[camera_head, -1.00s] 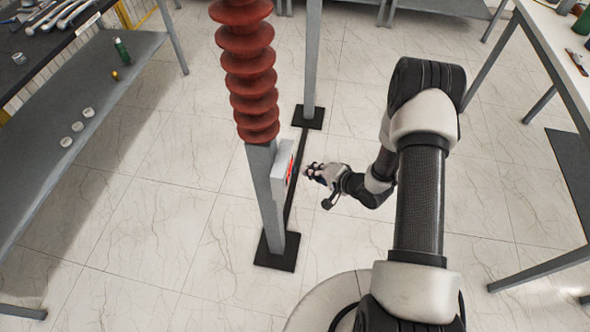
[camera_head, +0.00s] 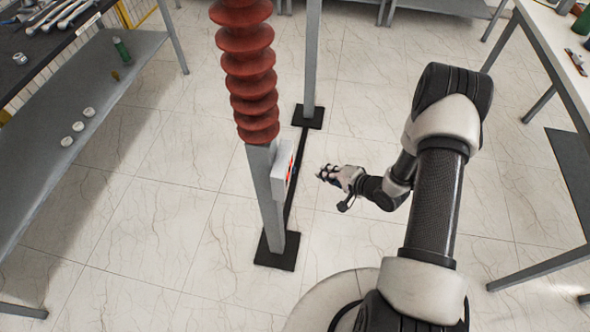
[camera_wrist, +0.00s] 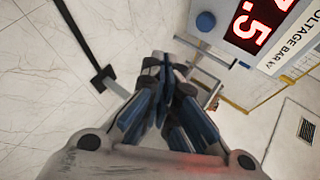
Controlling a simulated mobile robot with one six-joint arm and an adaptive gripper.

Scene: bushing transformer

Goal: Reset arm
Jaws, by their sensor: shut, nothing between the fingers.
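My gripper (camera_head: 323,173) is in the middle of the head view, to the right of the post with the red bushing (camera_head: 247,75). It points left toward a grey box (camera_head: 283,172) on that post and is apart from it. In the wrist view my gripper (camera_wrist: 165,88) has its blue-padded fingers together, with nothing seen between them. The box's red digital display (camera_wrist: 258,22) shows at the top right of the wrist view, beside a blue round button (camera_wrist: 206,21).
A grey shelf table (camera_head: 95,112) with tools on top stands at the left. A white-topped table (camera_head: 548,38) stands at the right. Black foot plates (camera_head: 277,251) join the posts to the floor. Open tiled floor (camera_head: 150,235) lies between.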

